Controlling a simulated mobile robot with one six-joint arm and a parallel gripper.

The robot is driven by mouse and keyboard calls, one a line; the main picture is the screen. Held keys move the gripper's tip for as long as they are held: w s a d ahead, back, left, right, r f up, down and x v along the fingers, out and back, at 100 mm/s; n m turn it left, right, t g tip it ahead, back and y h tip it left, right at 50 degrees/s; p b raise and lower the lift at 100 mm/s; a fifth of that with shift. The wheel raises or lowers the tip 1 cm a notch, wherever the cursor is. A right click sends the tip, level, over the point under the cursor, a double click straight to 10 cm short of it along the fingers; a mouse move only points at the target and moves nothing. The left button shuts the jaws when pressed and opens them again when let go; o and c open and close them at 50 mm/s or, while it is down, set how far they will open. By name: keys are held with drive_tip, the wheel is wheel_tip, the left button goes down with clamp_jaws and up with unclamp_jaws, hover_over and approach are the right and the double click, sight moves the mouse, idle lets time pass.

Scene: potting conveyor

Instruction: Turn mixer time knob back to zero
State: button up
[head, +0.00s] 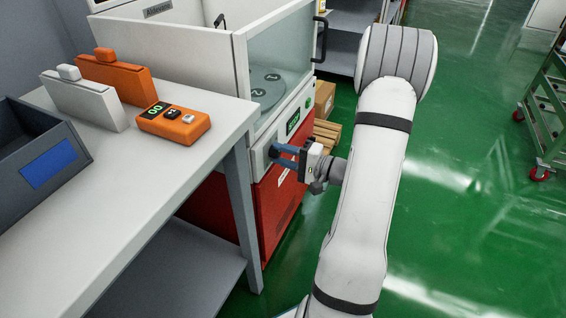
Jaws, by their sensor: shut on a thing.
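The mixer (262,200) has a white upper body with a clear window and a red lower front. Its grey front panel carries a green-lit display (293,121) and a green button (308,102). My gripper (277,153) reaches the panel's lower left from the right. Its blue fingers are shut on the mixer time knob (273,152), which is mostly hidden between them. The knob's angle and any scale marks cannot be read here.
Green floor is open at right, with a green cart (548,120) beyond.

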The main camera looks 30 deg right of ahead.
drive_tip(key=shift+n+b, duration=0.4)
drive_tip(key=o, duration=1)
drive_tip(key=p+v, duration=0.1)
drive_tip(key=v, duration=0.6)
drive_tip(key=shift+s+d+p, duration=0.25)
drive_tip(key=shift+p, duration=0.1)
drive_tip(key=shift+s, duration=0.1)
